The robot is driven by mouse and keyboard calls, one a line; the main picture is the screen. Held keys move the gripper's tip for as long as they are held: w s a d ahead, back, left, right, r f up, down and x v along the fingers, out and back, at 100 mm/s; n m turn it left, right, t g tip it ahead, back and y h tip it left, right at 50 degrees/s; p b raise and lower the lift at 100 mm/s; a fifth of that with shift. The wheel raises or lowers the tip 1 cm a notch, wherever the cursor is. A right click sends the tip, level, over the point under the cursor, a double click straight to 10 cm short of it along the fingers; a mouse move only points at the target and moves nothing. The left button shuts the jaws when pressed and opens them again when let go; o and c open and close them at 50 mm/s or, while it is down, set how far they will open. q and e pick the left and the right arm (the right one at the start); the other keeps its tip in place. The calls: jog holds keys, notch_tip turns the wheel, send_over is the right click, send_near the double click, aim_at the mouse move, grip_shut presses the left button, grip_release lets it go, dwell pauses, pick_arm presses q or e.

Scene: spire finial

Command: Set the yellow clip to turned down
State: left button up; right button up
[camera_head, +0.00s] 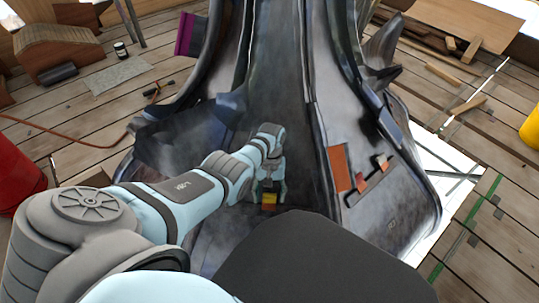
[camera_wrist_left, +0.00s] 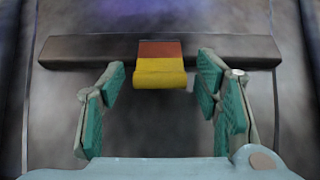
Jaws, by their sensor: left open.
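The yellow clip (camera_wrist_left: 160,75) shows in the left wrist view, with a reddish-brown part (camera_wrist_left: 160,48) directly above it on a dark horizontal bar (camera_wrist_left: 85,50). In the head view the yellow clip (camera_head: 269,198) is a small patch low on the dark finial (camera_head: 275,70), with an orange-red part just below it. My left gripper (camera_head: 269,190) is open, and its fingers stand apart on either side of the clip. In the wrist view its teal pads (camera_wrist_left: 160,105) are left and right of the clip, with gaps on both sides. My right gripper is not in view.
An orange plate (camera_head: 339,168) and small red and grey parts (camera_head: 372,175) are on the finial's right side. A red barrel (camera_head: 15,175) stands left and a yellow one (camera_head: 532,128) right. An orange cord (camera_head: 85,140) crosses the plank floor (camera_head: 490,265).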

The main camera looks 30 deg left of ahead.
pick_arm(q)
jog(key=shift+r, duration=0.1)
jog(key=v, duration=1.2)
